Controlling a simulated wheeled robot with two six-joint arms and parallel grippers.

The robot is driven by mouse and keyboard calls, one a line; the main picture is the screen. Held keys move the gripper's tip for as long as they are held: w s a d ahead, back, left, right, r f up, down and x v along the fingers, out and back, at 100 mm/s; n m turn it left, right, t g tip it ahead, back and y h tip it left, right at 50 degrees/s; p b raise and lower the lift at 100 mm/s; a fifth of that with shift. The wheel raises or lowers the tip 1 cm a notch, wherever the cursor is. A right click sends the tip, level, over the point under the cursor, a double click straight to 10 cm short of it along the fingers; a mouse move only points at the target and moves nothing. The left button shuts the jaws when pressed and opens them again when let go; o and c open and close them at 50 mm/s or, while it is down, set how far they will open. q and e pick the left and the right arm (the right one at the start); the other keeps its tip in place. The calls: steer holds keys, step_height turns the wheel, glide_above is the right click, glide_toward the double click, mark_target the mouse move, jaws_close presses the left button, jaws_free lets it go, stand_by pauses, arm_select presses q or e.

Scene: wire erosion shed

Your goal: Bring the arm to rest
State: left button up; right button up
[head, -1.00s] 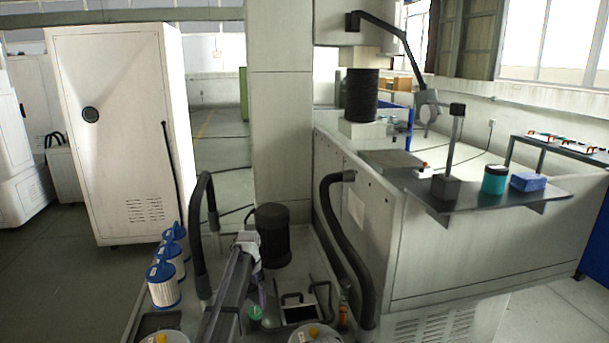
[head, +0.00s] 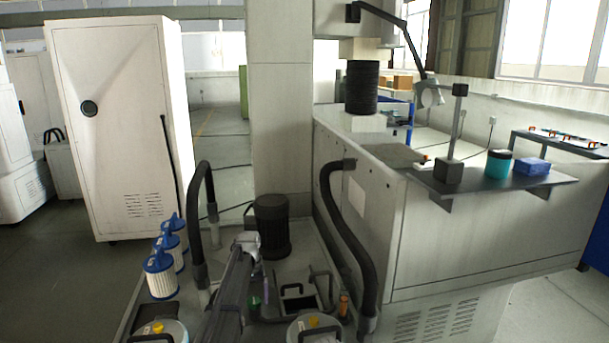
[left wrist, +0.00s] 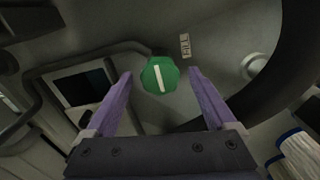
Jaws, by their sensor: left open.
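My left arm comes in from the bottom of the head view, and its gripper (head: 264,282) points down over the machine's tank area. In the left wrist view the two purple fingers (left wrist: 160,76) are apart with nothing held between them. A green round knob (left wrist: 160,75) with a white bar appears between the fingertips, beyond them; I cannot tell how far. The green knob also shows in the head view (head: 254,302), close to the gripper. My right gripper is not in view.
Black hoses (head: 350,235) rise on both sides of my arm. A black cylinder (head: 272,226) stands just behind it. White-and-blue filter cartridges (head: 160,275) line the left. A shelf (head: 520,187) with a blue box (head: 532,166) and teal tub (head: 498,164) juts out right.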

arm_select(q)
steer(key=n, duration=0.6)
steer(key=shift+n, duration=0.3)
steer(key=shift+r, duration=0.1)
